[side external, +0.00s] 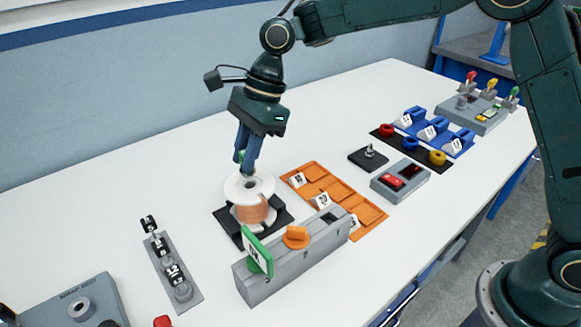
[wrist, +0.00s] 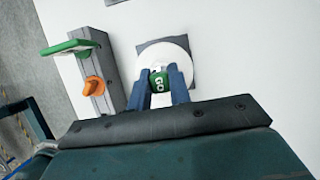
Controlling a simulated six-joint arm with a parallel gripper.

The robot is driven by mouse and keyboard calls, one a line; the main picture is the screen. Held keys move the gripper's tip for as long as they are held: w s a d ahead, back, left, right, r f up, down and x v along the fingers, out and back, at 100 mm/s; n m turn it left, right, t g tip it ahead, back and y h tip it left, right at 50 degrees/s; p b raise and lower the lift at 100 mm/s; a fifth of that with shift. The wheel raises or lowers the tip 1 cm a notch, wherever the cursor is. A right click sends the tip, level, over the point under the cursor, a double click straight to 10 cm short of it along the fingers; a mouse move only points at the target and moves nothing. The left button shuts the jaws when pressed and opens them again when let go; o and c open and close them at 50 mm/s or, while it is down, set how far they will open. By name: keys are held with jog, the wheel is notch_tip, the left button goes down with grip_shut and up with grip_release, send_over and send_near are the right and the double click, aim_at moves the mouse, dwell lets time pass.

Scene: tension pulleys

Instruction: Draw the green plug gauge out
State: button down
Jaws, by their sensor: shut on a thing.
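The green plug gauge (wrist: 159,82), marked "GO", sits between the blue fingers of my gripper (wrist: 161,92) in the wrist view. In the side view only a bit of its green (side external: 240,156) shows between the fingers of my gripper (side external: 246,171), which is shut on it. The fingertips are just over the white top flange of a copper-wound spool (side external: 235,191). The spool stands upright on a dark square base (side external: 228,225). A dark hub shows at the flange's middle; whether the gauge's lower end is inside it is hidden.
A grey block (side external: 285,268) with a green plate (side external: 257,252) and an orange knob (side external: 296,238) stands close in front of the spool. Orange trays (side external: 318,189) lie to the right. A grey strip with black-topped weights (side external: 172,268) lies at left. The table behind is clear.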

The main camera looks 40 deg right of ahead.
jog(key=shift+r, duration=0.15)
jog(key=shift+r, duration=1.9)
jog(key=shift+f, duration=0.15)
jog(key=shift+f, duration=1.9)
jog(key=shift+s, duration=0.1)
